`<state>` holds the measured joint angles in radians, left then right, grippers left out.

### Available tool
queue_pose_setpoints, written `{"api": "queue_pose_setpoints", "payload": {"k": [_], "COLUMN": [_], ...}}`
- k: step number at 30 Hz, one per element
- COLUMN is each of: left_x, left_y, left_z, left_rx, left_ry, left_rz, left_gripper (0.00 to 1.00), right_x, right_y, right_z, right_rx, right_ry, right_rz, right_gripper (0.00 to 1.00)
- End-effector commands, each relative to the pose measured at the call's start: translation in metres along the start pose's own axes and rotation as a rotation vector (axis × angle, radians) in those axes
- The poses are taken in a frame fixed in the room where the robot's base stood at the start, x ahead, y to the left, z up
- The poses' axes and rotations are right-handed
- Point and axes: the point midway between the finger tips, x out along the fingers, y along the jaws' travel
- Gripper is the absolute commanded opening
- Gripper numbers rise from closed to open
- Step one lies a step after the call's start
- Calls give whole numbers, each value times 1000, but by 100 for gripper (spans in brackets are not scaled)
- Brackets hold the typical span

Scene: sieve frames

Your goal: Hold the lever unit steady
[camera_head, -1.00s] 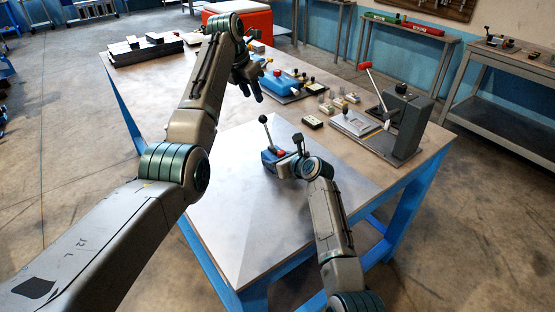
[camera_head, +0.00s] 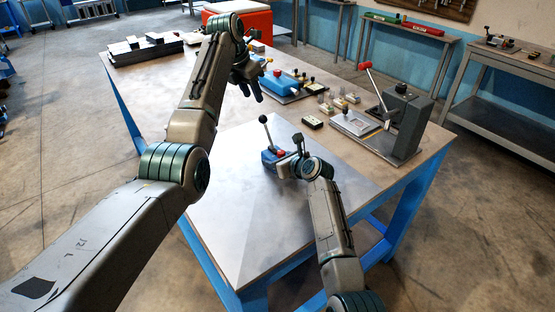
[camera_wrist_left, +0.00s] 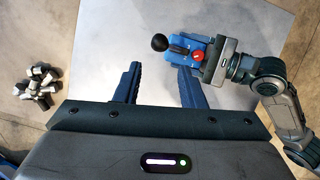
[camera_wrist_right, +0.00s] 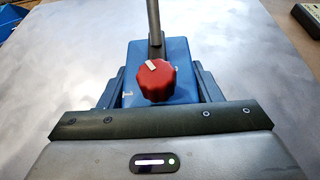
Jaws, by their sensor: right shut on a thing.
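The lever unit (camera_head: 270,156) is a small blue box with a red knob and a dark upright lever with a black ball end. It stands on the light grey mat. My right gripper (camera_head: 291,155) is shut on the lever unit. In the right wrist view the fingers flank the blue body (camera_wrist_right: 171,88), with the red knob (camera_wrist_right: 155,79) between them and the lever rod (camera_wrist_right: 155,25) behind. My left gripper (camera_head: 253,90) is open and empty, above the table beyond the unit. In the left wrist view its fingers (camera_wrist_left: 160,84) are apart, and the lever unit (camera_wrist_left: 192,47) shows past them.
A grey press with a red-knobbed lever (camera_head: 408,124) stands at the table's right. A blue device (camera_head: 284,83) and several small blocks sit at the back. Dark stacked plates (camera_head: 145,50) and an orange bin (camera_head: 245,20) are farther off. The front mat (camera_head: 235,215) is clear.

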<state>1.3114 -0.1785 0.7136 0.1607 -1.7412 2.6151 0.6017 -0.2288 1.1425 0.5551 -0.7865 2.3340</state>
Motion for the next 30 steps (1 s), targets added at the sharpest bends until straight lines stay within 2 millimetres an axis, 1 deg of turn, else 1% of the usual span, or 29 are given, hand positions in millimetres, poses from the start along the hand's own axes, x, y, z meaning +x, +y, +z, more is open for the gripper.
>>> {"api": "queue_pose_setpoints", "payload": {"k": [1,3,5,6,8,11,15,18,21,24,30], "left_x": [0,2,7,12,22,43,68,80,89,93,88], "left_y": [0,1,4,6,12,25,40,44,44,40,33], "left_z": [0,-1,-1,-2,-4,-8,-18,-28,-40,-56,-89], "left_rx": [0,9,31,57,111,237,447,584,704,809,956], "left_ry": [0,-8,-28,-50,-97,-207,-377,-478,-562,-628,-691], "left_rz": [0,1,4,9,24,73,198,306,425,557,813], "left_gripper": [28,15,3,0,0,0,0,0,0,0,0], "right_x": [0,0,0,0,0,0,0,0,0,0,0], "right_y": [0,0,0,0,0,0,0,0,0,0,0], "right_z": [-1,-1,-1,-1,-1,-1,-1,-1,-1,-1,-1], "right_rx": [-1,-1,-1,-1,-1,-1,-1,0,0,0,0], "right_ry": [1,1,1,1,1,1,1,1,1,1,2], "right_rz": [0,0,0,0,0,0,0,0,0,0,0], "right_gripper": [3,3,3,3,3,3,3,3,3,3,3]}}
